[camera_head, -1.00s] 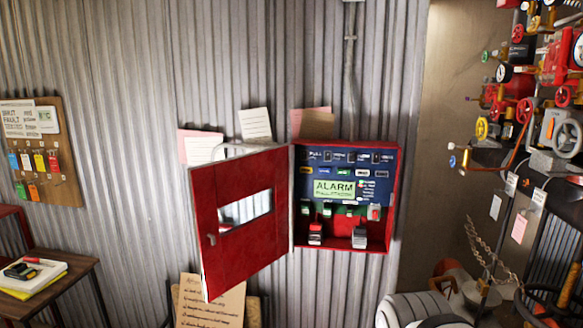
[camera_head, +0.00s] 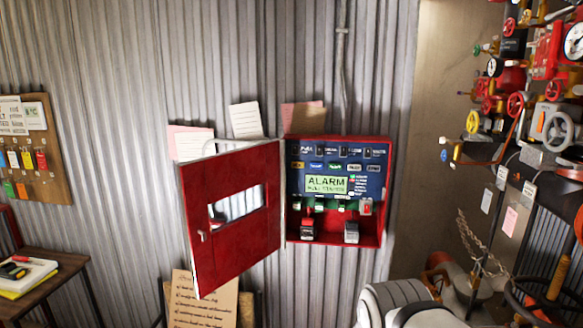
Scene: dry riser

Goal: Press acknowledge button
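A red alarm cabinet (camera_head: 384,190) hangs on the corrugated wall, its red door (camera_head: 232,252) swung open to the left. Inside is a blue panel with a green display (camera_head: 326,184) reading "ALARM". A row of small labelled buttons (camera_head: 335,167) runs above the display, and more small controls sit below it. The labels are too small to tell which is the acknowledge button. White rounded links, seemingly of my arm, show at the bottom, below and right of the cabinet. My gripper is not visible.
Valves, gauges and red handwheels (camera_head: 516,104) crowd the right side, with a hanging chain (camera_head: 478,242) below. A wooden table (camera_head: 58,270) and a pinboard with tags (camera_head: 42,160) are at left. A handwritten board (camera_head: 203,304) stands below the door. Wall papers (camera_head: 246,121) are above.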

